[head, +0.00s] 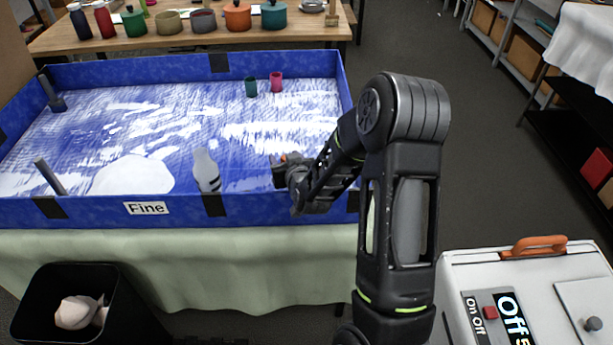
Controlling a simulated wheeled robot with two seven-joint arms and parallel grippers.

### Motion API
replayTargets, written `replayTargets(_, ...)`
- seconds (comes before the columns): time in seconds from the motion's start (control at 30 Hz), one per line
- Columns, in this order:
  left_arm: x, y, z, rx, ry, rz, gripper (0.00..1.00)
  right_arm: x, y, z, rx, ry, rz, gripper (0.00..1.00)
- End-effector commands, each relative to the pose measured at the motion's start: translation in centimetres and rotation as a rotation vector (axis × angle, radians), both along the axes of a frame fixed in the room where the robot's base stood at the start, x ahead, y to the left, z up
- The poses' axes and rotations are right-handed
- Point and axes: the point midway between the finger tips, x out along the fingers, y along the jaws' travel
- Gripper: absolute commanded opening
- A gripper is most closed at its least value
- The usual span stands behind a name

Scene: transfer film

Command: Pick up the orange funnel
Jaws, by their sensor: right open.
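No other thing in view clearly looks like a funnel. My left gripper is out of view.
A grey-white bottle-like piece (206,172) stands left of the gripper. Green (251,88) and red (276,82) cups stand farther back. Dark posts (49,176) are at the tray's left. A black bin (100,315) and a white case (530,275) are in front.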

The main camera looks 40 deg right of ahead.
Motion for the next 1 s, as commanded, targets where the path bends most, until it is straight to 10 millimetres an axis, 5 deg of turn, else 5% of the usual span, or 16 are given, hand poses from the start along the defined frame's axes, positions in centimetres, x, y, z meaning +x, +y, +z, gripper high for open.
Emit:
replayTargets(0.3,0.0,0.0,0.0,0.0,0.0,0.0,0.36,-0.02,0.0,0.02,0.0,0.0,0.0,0.49)
replayTargets(0.9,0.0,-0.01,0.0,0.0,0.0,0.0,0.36,-0.03,-0.01,0.02,0.0,0.0,0.0,0.0)
replayTargets(1.0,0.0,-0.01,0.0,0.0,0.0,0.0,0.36,-0.02,-0.01,0.02,0.0,0.0,0.0,0.0)
